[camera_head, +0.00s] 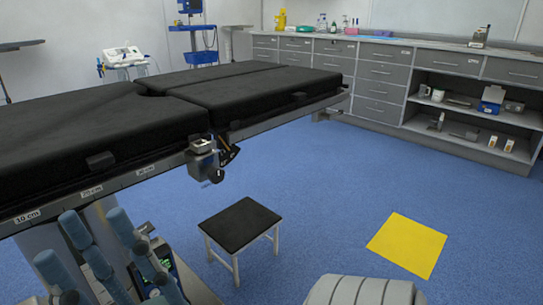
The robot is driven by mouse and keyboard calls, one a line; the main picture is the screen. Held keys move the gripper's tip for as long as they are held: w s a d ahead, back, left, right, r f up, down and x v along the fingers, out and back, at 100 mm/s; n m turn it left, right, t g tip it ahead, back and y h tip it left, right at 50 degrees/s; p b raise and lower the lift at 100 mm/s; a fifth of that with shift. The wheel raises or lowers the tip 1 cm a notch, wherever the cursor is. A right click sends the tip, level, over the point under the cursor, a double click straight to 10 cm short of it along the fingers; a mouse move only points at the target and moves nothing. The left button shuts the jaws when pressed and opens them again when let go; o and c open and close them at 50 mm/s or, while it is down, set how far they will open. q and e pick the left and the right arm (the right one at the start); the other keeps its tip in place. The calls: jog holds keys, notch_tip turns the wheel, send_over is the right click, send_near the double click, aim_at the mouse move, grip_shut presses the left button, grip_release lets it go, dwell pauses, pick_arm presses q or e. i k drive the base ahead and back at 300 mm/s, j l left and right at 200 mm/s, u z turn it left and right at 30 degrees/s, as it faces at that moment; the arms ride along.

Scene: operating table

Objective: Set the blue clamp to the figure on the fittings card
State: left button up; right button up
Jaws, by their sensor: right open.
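A clamp (203,158) sits on the side rail (165,163) of the operating table, to the right of the 30 cm mark. It looks grey-blue with a dark round knob below, and a dark part with an orange strip sits against its right side. The rail carries labels reading 10 cm, 20 cm and 30 cm. I cannot make out a fittings card. My left gripper is not in view.
A black-topped stool (240,224) stands on the floor below the clamp. A yellow square (407,244) lies to its right. Blue-grey cylinders (124,228) and a device with a lit screen (163,262) crowd the lower left. Cabinets (380,72) line the back.

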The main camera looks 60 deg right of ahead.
aim_at(199, 157)
jog(key=z, duration=1.55)
jog(key=k+l+z, duration=0.2)
jog(key=l, duration=0.15)
jog(key=l+z, duration=0.25)
jog(key=l, duration=0.15)
jog(key=k+l+z, duration=0.2)
jog(key=l, duration=0.2)
jog(key=i, duration=0.1)
